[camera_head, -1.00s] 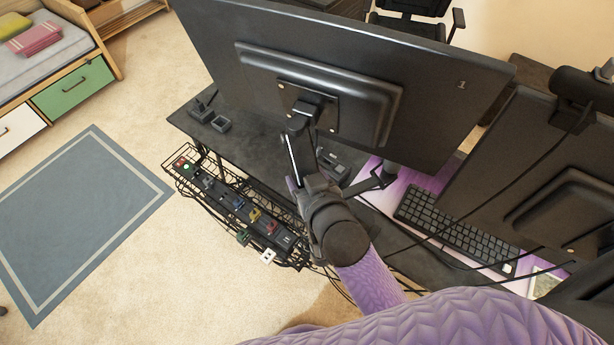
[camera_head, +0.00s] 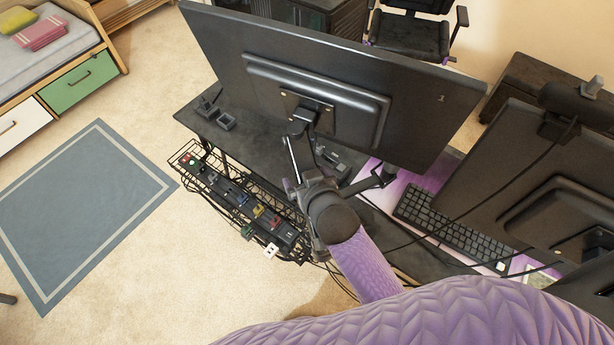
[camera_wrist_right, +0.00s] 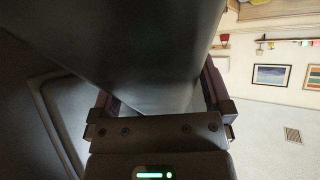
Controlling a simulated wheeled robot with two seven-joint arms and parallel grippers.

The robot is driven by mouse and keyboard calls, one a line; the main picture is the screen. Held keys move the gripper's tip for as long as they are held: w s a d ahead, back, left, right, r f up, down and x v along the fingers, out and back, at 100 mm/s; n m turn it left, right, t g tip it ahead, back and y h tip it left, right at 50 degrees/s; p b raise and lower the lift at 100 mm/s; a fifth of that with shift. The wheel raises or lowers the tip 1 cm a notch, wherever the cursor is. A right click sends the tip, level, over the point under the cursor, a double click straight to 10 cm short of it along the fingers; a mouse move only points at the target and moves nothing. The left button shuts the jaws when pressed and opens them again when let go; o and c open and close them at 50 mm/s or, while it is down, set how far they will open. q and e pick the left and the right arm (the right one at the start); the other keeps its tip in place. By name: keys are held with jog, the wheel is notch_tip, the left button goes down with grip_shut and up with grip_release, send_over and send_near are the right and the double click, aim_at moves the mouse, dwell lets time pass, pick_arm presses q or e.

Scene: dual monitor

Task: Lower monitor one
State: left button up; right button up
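Monitor one (camera_head: 430,115), a dark screen seen from behind with a small "1" on its back, stands above the desk on its stand arm, tilted in the picture. A mount plate (camera_head: 308,112) sits at the middle of its back. My right gripper (camera_head: 296,184) comes up from below and is at the monitor's lower back, by the mount. In the right wrist view, its purple fingers (camera_wrist_right: 160,100) are on both sides of a large dark part of the monitor (camera_wrist_right: 150,45). The exact contact is partly hidden. My left gripper is not in view.
A second monitor (camera_head: 480,170) stands close on the right, with cables hanging beside it. A keyboard (camera_head: 455,225) lies on the desk (camera_head: 250,150). A wire tray (camera_head: 225,200) with plugs hangs along the near desk edge. A chair (camera_head: 408,38) stands behind. The floor at left is open.

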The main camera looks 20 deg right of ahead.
jog(key=p+v, duration=0.2)
jog(key=v, duration=0.7)
jog(key=shift+s, duration=0.1)
jog(key=shift+s+r, duration=0.25)
jog(key=shift+s, duration=0.1)
